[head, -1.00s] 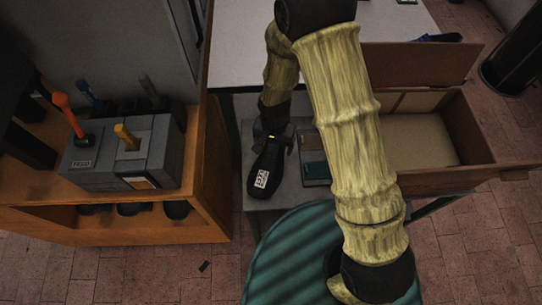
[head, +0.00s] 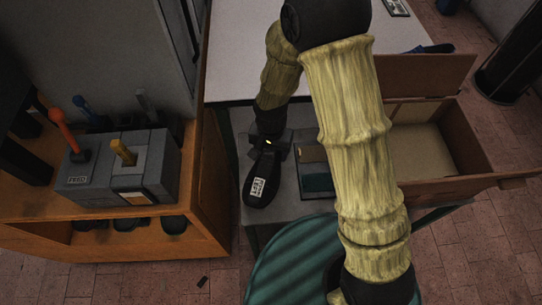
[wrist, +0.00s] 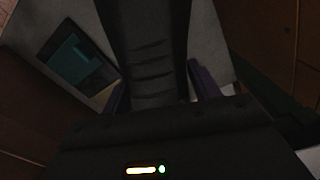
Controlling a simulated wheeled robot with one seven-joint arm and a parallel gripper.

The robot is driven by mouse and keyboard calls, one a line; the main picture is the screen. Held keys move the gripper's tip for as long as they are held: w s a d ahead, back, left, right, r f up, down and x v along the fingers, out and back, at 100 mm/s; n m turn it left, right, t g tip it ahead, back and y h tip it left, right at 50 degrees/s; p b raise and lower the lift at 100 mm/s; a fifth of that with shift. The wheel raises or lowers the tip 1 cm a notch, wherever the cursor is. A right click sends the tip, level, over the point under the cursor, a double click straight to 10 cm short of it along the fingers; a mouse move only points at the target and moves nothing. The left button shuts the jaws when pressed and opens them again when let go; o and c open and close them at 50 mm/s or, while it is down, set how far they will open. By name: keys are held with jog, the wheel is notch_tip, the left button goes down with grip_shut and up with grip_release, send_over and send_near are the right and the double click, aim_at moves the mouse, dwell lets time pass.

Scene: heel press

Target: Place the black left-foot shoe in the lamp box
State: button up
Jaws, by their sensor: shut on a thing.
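The black shoe (head: 258,192) shows at the middle of the head view, with a white label on its near end. My gripper (head: 270,148) is shut on its far end. In the wrist view the shoe (wrist: 152,55) runs up between the two fingers (wrist: 160,88). It is over a grey surface (head: 285,205); I cannot tell whether it touches it. The label is too small to read, so the foot side is unclear. An open brown box (head: 468,145), likely the lamp box, stands at the right with its flap raised. My arm hides its left part.
A dark-rimmed teal tray (head: 317,182) lies just right of the shoe. An orange-brown cabinet (head: 212,185) with a grey press block (head: 90,188) stands at left. A white tabletop (head: 235,75) is behind. A green ribbed round thing (head: 290,265) is in front.

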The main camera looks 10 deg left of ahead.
notch_tip(320, 180, up, 6)
jog(key=shift+r, duration=0.15)
dwell(1.0)
